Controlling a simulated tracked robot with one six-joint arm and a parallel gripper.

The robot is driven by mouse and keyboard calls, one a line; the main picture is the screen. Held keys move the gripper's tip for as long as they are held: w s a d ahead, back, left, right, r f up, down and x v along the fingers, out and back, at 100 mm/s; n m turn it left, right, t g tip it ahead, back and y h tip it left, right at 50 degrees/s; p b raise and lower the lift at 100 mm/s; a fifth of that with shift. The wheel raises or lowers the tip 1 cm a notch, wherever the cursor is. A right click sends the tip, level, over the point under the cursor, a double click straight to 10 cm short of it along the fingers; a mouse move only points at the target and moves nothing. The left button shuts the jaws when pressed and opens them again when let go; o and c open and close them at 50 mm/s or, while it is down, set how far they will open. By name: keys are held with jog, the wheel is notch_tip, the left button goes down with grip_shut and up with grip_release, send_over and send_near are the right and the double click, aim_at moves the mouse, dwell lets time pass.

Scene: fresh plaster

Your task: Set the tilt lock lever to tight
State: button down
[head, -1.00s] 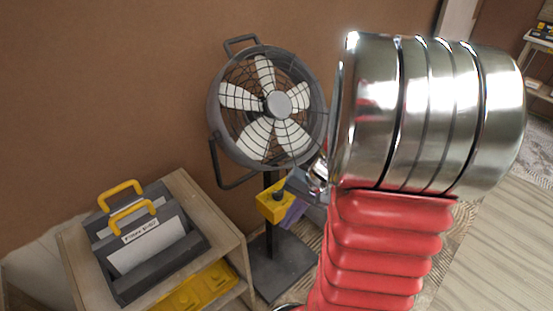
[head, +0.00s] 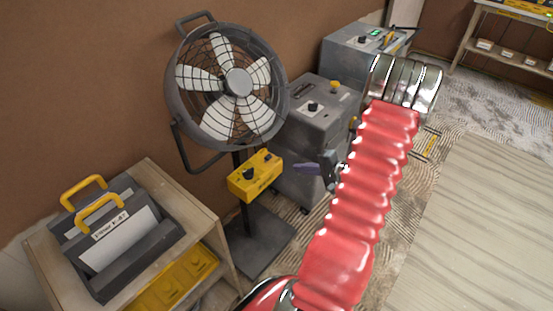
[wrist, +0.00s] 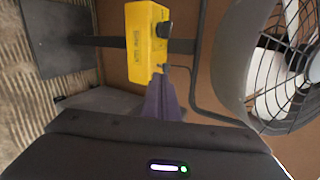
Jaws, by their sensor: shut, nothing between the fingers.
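The fan (head: 228,85) stands by the wall on a dark post. A yellow control box (head: 256,178) is on the post below the fan head. It carries a large black knob (head: 248,174) and a smaller dark control near its far end. In the wrist view the box (wrist: 141,45) shows the black knob (wrist: 164,29) and a small grey part (wrist: 180,69) by its edge. I cannot tell which is the tilt lock lever.
A wooden shelf unit (head: 205,215) with a dark file holder (head: 125,240) stands at the left. Grey machines (head: 320,115) stand behind my gripper. The fan's dark base plate (head: 258,243) is on the floor. Open floor (head: 470,220) lies to the right.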

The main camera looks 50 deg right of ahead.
aim_at(271, 157)
jog(key=shift+w+d+r+n+t+h, duration=0.2)
jog(key=shift+d+n, duration=0.05)
jog(key=shift+d, duration=0.25)
jog(key=shift+w+d+r+n+t+h, duration=0.15)
jog(key=shift+d+r+n+t+h, duration=0.1)
jog(key=shift+d, duration=0.2)
jog(key=x, duration=1.4)
jog(key=shift+f, duration=0.15)
jog(key=shift+d+g, duration=0.15)
jog(key=shift+g, duration=0.1)
